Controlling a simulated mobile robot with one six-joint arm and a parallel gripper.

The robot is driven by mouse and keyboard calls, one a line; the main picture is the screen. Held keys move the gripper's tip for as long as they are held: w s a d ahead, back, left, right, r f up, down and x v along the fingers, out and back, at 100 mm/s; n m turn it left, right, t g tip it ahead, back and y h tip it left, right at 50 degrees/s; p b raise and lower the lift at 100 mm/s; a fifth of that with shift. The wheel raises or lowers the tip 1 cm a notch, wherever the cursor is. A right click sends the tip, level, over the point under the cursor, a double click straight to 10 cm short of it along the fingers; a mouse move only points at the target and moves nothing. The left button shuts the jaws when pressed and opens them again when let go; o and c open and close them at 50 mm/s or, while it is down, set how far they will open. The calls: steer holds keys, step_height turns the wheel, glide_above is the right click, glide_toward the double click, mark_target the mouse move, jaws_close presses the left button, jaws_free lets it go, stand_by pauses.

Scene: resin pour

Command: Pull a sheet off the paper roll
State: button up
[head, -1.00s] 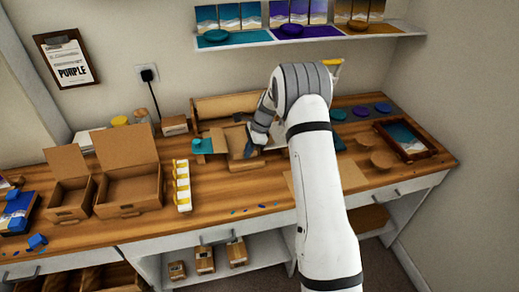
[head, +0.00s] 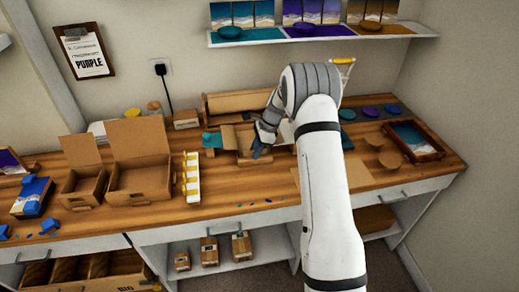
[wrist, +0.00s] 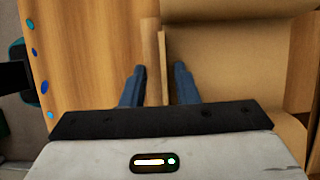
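Brown paper lies at the back middle of the bench in the head view, beside what looks like the paper roll (head: 240,103), partly hidden by my arm. In the wrist view the brown paper (wrist: 230,55) fills the right side, with a wider brown band, perhaps the roll, along the top. My gripper (head: 260,148) is low over the bench at the paper's front. In the wrist view its two dark blue fingers (wrist: 158,68) stand apart, on either side of a thin upright brown edge. I cannot tell whether they touch it.
Open cardboard boxes (head: 140,178) and a white rack with yellow pieces (head: 191,177) stand to the left. Coloured discs and a framed picture (head: 412,139) lie to the right. A shelf (head: 320,35) hangs above. Small blue bits lie along the bench's front edge.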

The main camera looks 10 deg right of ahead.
steer(key=v, duration=0.7)
steer(key=shift+r+b, duration=0.35)
steer(key=shift+b, duration=0.1)
steer(key=shift+d, duration=0.1)
steer(key=s+a+r+n+t+h, duration=0.1)
steer(key=s+a+r+n+h, duration=0.15)
steer(key=s+r+n, duration=1)
steer(key=s+d+r+n+t+h, duration=0.1)
steer(key=s+n, duration=0.4)
steer(key=s, duration=2)
steer(key=shift+s+r+t+h, duration=0.35)
steer(key=shift+r+t+h, duration=0.1)
steer(key=shift+h, duration=0.1)
